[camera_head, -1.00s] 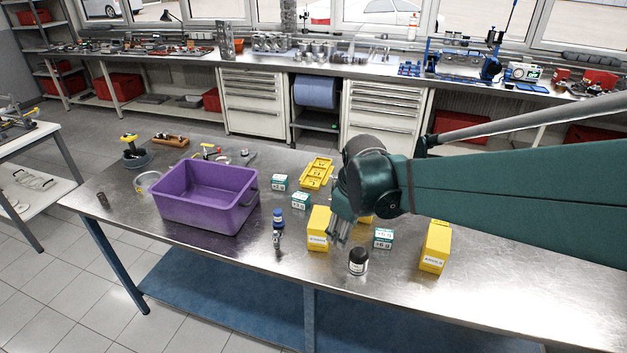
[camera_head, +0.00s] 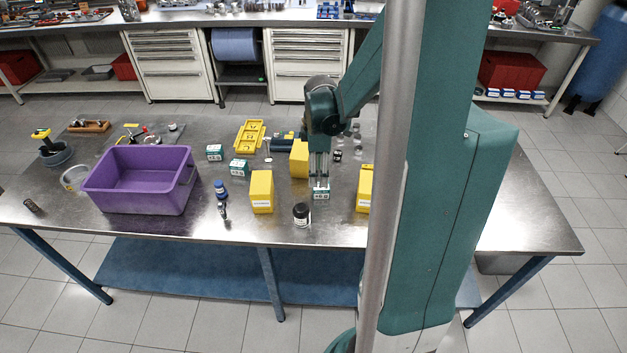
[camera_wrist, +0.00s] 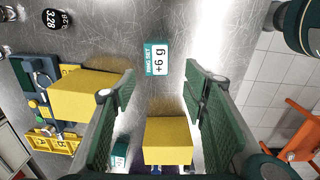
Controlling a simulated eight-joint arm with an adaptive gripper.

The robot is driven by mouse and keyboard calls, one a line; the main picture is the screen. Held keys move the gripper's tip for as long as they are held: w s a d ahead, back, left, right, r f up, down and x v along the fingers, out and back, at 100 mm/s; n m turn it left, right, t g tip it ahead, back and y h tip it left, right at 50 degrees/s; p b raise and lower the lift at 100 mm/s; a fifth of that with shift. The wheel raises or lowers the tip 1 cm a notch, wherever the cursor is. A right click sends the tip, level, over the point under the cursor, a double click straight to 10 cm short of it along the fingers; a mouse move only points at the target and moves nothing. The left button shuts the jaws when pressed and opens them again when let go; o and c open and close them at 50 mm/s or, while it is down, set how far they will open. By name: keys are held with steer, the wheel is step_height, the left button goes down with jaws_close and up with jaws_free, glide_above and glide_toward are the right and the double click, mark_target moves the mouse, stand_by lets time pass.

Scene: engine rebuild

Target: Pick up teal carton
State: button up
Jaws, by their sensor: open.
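A small teal-and-white carton (camera_head: 321,194) lies on the steel table under my gripper. In the wrist view this carton (camera_wrist: 156,59) has a label reading "RING SET" and "+6 g". My gripper (camera_head: 320,178) points down with its fingers apart and nothing held. In the wrist view the carton appears just ahead of the gap between my open fingertips (camera_wrist: 159,73); I cannot tell the remaining height exactly. Two similar teal-and-white cartons, one at the back (camera_head: 214,152) and one nearer (camera_head: 238,168), stand to the left.
Yellow boxes stand left (camera_head: 262,192), behind (camera_head: 299,158) and right (camera_head: 364,190) of the carton; my arm partly hides the right one. A black jar (camera_head: 301,214) stands front left. A purple bin (camera_head: 140,203) sits farther left. The table's right end is clear.

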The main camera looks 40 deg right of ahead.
mark_target(321, 190)
steer(key=shift+s+d+f, duration=0.15)
steer(key=shift+d+f, duration=0.1)
steer(key=shift+d, duration=0.5)
steer(key=shift+f, duration=0.1)
steer(key=shift+f, duration=1.2)
steer(key=shift+a+f, duration=0.1)
steer(key=shift+f, duration=2.5)
steer(key=c, duration=1)
